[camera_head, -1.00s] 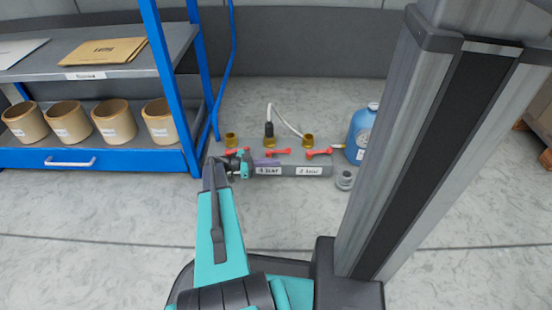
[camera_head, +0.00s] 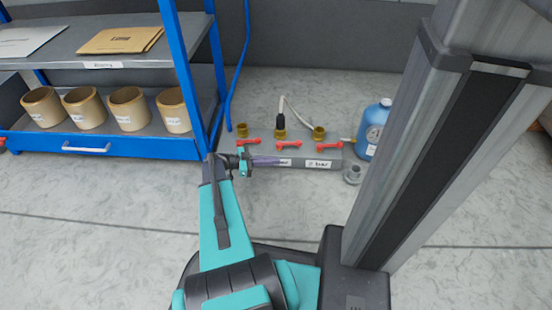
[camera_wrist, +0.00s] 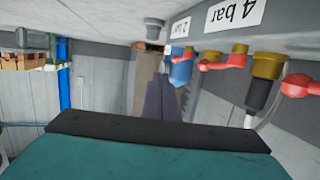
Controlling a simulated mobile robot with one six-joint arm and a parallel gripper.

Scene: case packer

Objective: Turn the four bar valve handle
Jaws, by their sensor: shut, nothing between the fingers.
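A grey valve block (camera_head: 335,154) stands on the floor with a row of red bar handles on top. The middle red handle (camera_head: 288,145) is closest to the "4 bar" label (camera_wrist: 235,12), so it looks like the four bar handle. It shows in the wrist view (camera_wrist: 222,62), lying along the block. My gripper (camera_head: 272,161) is shut and empty. Its purple fingers (camera_wrist: 160,85) are in front of the block, left of the "4 bar" label in the head view, and appear apart from the handle. My gripper hides the leftmost label.
Other red handles sit left (camera_head: 250,141) and right (camera_head: 329,145). Brass fittings (camera_head: 319,132) and a white hose (camera_head: 295,110) rise behind them. A blue jug (camera_head: 375,130) and grey cap (camera_head: 353,174) stand at right. A blue shelf (camera_head: 100,148) is at left. Front floor is clear.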

